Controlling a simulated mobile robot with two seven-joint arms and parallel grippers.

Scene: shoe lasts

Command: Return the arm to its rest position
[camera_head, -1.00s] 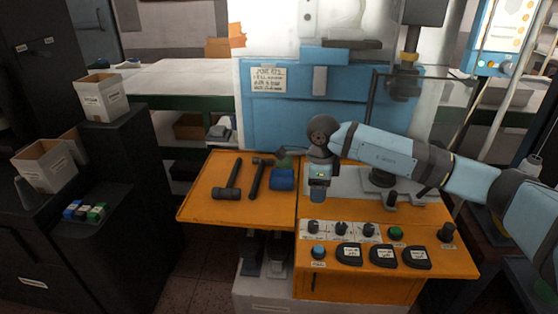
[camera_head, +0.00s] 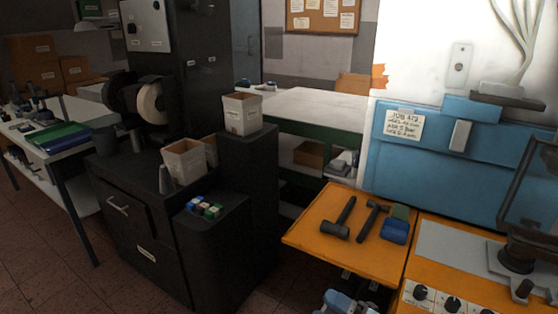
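A small light-blue and dark piece of one of my arms (camera_head: 345,303) shows at the bottom edge, below the orange work surface (camera_head: 318,237). I cannot tell which arm it belongs to. No gripper fingertips show, so neither gripper's opening can be seen. No arm shows over the orange surface or the control panel.
Two dark hammers (camera_head: 342,219) (camera_head: 371,221) and a blue block (camera_head: 396,230) lie on the orange surface. A black cabinet at left holds open boxes (camera_head: 243,113) (camera_head: 186,161) and small coloured blocks (camera_head: 204,207). A blue machine panel (camera_head: 450,165) rises behind. Floor (camera_head: 48,270) is clear at lower left.

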